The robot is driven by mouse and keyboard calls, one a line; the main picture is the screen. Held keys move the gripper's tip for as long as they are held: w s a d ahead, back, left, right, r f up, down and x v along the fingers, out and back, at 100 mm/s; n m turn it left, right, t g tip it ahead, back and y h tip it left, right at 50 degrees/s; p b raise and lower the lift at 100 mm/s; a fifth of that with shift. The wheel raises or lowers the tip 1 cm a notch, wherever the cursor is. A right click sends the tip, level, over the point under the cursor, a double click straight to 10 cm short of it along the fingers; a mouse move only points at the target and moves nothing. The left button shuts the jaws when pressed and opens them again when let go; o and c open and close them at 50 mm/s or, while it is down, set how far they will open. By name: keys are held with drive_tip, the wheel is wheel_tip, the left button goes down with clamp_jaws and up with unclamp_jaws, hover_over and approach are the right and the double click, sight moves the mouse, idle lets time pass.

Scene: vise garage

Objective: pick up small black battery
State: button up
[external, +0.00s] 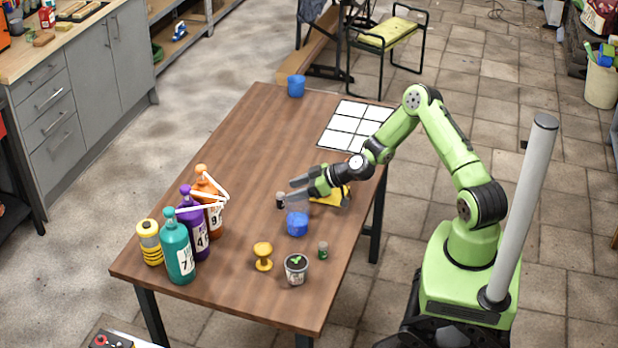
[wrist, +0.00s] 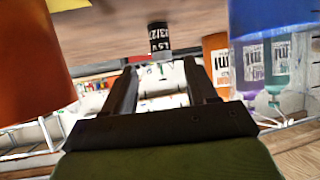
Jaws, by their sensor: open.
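The small black battery (external: 280,201) stands upright on the wooden table, just left of my gripper's fingertips. In the wrist view, which looks upside down, the battery (wrist: 160,39) has a black body with white print. It lies beyond the fingertips, roughly in line with the gap between them. My gripper (external: 292,189) is open and low over the table, pointing left. In the wrist view my gripper (wrist: 161,72) has an empty gap between its two dark fingers. The battery appears apart from both fingers.
A blue cup (external: 297,224) stands close in front of my gripper; a yellow object (external: 331,197) lies partly behind it. Several bottles (external: 178,252) stand at the left. A yellow goblet (external: 263,256), plant pot (external: 296,269) and small green cylinder (external: 323,250) are nearer. The table's (external: 228,150) back-left area is clear.

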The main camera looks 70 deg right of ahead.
sight(283, 194)
drive_tip(key=x, duration=0.5)
drive_tip(key=shift+w+a+f, duration=0.15)
drive_tip(key=shift+w+f, duration=0.05)
drive_tip(key=shift+w, duration=0.1)
drive_tip(key=shift+r, duration=0.1)
